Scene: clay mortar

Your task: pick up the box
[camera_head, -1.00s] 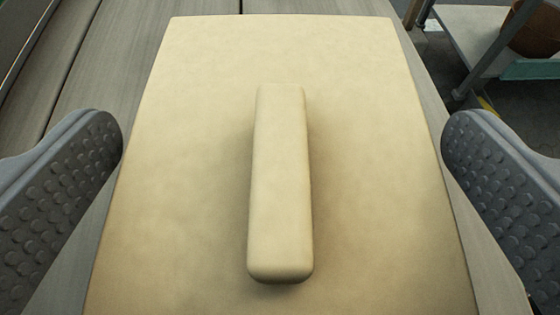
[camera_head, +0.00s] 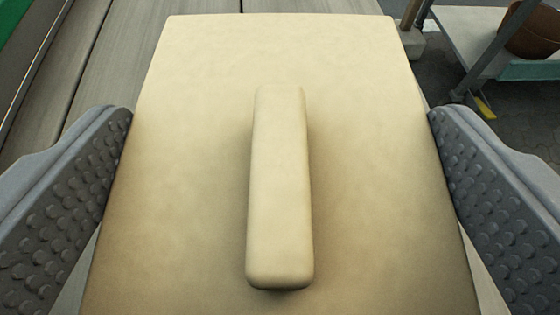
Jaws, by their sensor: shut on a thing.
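The box (camera_head: 200,150) is a large pale cream block with a raised bar-shaped handle (camera_head: 280,190) along the middle of its top. It fills the centre of the view. My gripper (camera_head: 281,150) has one grey, studded finger at the box's left side and the other at its right side. Both fingers press against the box's sides, so the gripper is shut on it. The near end of the box is cut off by the bottom edge of the view, and its underside is hidden.
A grey plank surface (camera_head: 110,60) lies behind and left of the box, with a green strip (camera_head: 15,25) at the far left. At the upper right a metal-framed shelf (camera_head: 470,35) holds a brown pot (camera_head: 535,35). Dark floor shows there.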

